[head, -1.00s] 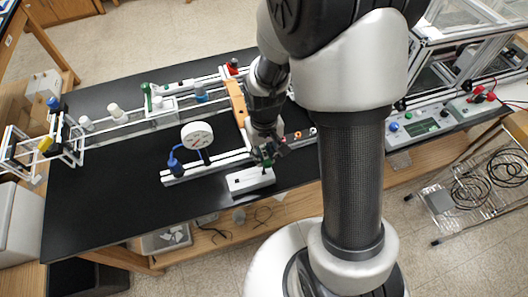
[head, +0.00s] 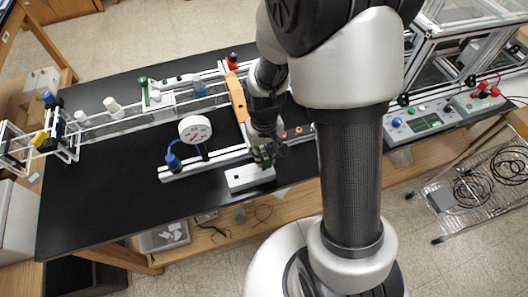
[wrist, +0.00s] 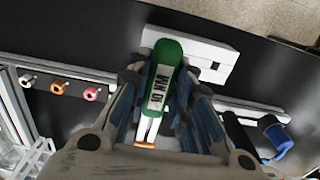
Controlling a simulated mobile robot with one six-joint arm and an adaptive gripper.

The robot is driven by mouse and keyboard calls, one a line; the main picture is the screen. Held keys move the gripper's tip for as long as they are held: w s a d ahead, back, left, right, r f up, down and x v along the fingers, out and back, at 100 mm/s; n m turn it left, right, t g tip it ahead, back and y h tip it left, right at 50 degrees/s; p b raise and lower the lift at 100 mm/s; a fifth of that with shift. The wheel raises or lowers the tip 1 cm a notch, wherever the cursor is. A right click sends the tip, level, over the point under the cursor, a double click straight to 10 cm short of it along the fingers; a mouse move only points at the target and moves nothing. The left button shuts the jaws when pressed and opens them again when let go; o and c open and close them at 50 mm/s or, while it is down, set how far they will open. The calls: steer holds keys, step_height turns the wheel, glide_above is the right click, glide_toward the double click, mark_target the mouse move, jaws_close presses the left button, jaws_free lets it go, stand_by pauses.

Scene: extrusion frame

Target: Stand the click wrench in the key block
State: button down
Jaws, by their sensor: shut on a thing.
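The click wrench (wrist: 163,75) has a green handle with a printed white label and a pale shaft. In the wrist view my gripper (wrist: 161,88) is shut on the green handle, one finger on each side. The key block is a white block (wrist: 208,56) with dark square openings, just beyond the handle. In the head view the key block (head: 249,179) lies near the table's front edge, and my gripper (head: 264,156) is over its back right part. The wrench's lower end is hidden, so I cannot tell whether it touches the block.
A round white gauge (head: 195,129) with blue fittings stands on a rail left of my gripper. An orange bar (head: 236,97) lies behind it. Coloured ring fittings (wrist: 58,87) line a rail. The black table (head: 100,200) is clear at front left.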

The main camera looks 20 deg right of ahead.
steer(key=shift+f+b, duration=0.5)
steer(key=shift+f, duration=0.15)
steer(key=c, duration=1.3)
jaws_free()
steer(key=shift+c, duration=0.2)
